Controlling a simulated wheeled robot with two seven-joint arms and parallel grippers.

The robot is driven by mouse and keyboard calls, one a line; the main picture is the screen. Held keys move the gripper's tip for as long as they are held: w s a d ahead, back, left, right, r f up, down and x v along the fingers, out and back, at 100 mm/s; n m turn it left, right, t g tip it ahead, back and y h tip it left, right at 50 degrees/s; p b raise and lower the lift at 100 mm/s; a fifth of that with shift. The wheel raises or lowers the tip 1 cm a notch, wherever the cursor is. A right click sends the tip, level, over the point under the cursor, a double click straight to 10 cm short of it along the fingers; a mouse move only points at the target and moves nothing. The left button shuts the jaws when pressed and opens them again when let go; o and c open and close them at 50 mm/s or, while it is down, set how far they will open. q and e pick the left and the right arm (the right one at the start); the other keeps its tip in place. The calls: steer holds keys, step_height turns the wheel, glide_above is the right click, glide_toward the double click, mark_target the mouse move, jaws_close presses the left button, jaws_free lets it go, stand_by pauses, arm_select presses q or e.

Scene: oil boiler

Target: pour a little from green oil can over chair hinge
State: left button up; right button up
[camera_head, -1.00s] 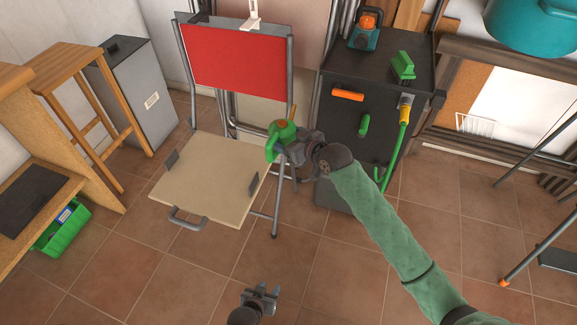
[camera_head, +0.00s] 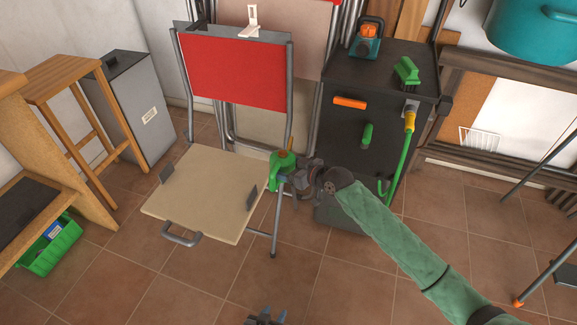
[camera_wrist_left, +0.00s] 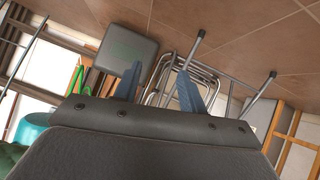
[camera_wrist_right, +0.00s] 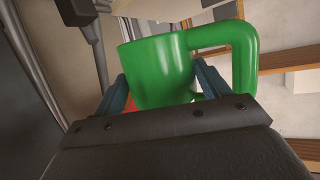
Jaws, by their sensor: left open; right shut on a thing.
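The green oil can (camera_head: 283,172), with an orange-brown spout, is held beside the right edge of the folding chair, near where seat and frame meet. My right gripper (camera_head: 296,180) is shut on it; the can's green body and handle fill the middle of the right wrist view (camera_wrist_right: 165,72). The chair has a red backrest (camera_head: 232,70) and a beige seat (camera_head: 203,195). The hinge itself is hard to make out behind the can. My left gripper (camera_head: 265,317) is open and empty at the bottom edge of the head view; its fingers also show in the left wrist view (camera_wrist_left: 158,88).
A dark cabinet (camera_head: 345,115) stands right of the chair, with a green brush (camera_head: 407,71) and a teal-orange object (camera_head: 369,38) on top. A wooden stool (camera_head: 75,80) and grey bin (camera_head: 140,110) stand left. The tiled floor in front is clear.

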steer(key=shift+s+f+m+g, duration=0.15)
steer(key=shift+f+m+g, duration=0.35)
steer(key=shift+m, duration=0.1)
steer(key=shift+s+a+f+m+g+p, duration=0.1)
steer(key=shift+s+f+m+g+p, duration=0.05)
steer(key=shift+f+m+g+p, duration=0.3)
arm_select(q)
steer(key=s+f+g, duration=0.2)
steer(key=s+f, duration=0.2)
steer(key=s, duration=0.1)
steer(key=shift+a+y, duration=0.3)
steer(key=shift+a, duration=0.05)
arm_select(e)
steer(key=shift+f+m+g, duration=0.1)
steer(key=shift+m+g, duration=0.15)
arm_select(q)
steer(key=shift+f+p, duration=0.15)
steer(key=shift+p, duration=0.15)
steer(key=shift+s+r, duration=0.15)
steer(key=shift+r, duration=0.05)
arm_select(e)
steer(key=shift+r, duration=0.25)
arm_select(q)
steer(key=shift+r+p, duration=0.55)
arm_select(e)
steer(key=shift+r+m, duration=0.15)
steer(key=shift+m, duration=0.15)
arm_select(q)
steer(key=shift+f, duration=0.15)
